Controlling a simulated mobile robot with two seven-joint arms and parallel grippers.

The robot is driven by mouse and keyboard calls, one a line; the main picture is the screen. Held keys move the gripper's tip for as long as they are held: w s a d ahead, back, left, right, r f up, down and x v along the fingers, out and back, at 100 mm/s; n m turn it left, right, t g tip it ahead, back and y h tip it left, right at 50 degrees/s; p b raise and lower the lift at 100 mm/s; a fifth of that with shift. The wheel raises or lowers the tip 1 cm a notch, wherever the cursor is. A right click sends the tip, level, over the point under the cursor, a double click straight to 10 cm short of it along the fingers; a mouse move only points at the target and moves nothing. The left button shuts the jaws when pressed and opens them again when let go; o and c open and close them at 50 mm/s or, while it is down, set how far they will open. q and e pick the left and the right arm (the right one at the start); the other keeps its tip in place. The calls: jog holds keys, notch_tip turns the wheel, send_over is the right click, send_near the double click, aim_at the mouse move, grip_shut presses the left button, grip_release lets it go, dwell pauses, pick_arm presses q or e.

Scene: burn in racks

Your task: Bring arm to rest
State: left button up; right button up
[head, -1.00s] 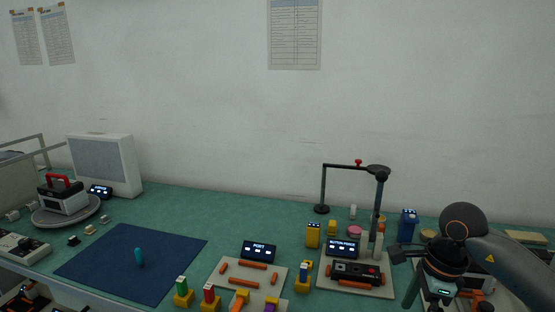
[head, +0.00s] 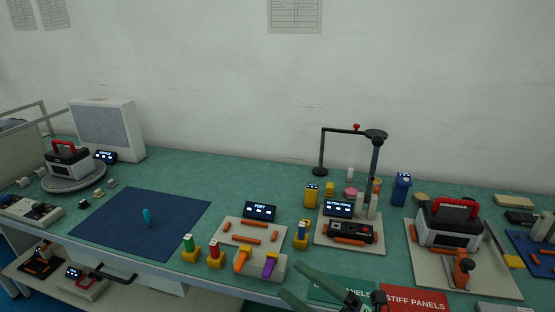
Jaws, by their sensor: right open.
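My right gripper (head: 291,281) shows at the bottom of the head view, right of centre. Its two dark fingers point up and left, spread apart with nothing between them. It is in front of the bench's front edge, beside the green panel sign and the red "STIFF PANELS" sign (head: 416,300). The rest of that arm is mostly below the picture. My left gripper is not in view.
The green bench (head: 236,178) holds a blue mat (head: 120,222), a port fixture (head: 226,236), a button-force stand (head: 321,155) and a red-handled unit (head: 440,230) on a beige plate. A lower shelf shows at left.

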jog(key=s+d+f+m+t+h+p, duration=0.15)
jog(key=d+f+m+h, duration=0.25)
jog(key=f+m+h, duration=0.4)
jog(key=d+f+m+t+h+b, duration=0.1)
jog(key=d+f+m+t+h, duration=0.3)
jog(key=m, duration=0.6)
jog(key=s+d+f+m+g+h, duration=0.2)
jog(key=s+f+m+g, duration=0.2)
jog(key=s+f, duration=0.3)
jog(key=s+d+f+m+g+h+p, duration=0.1)
jog(key=s+d+f+m+g, duration=0.1)
jog(key=s+f+m+g, duration=0.2)
jog(key=s+f, duration=0.3)
jog(key=f, duration=0.1)
jog(key=shift+d+f+m+h, duration=0.25)
jog(key=shift+d+m+h, duration=0.05)
jog(key=shift+d+h, duration=0.1)
jog(key=shift+c, duration=0.2)
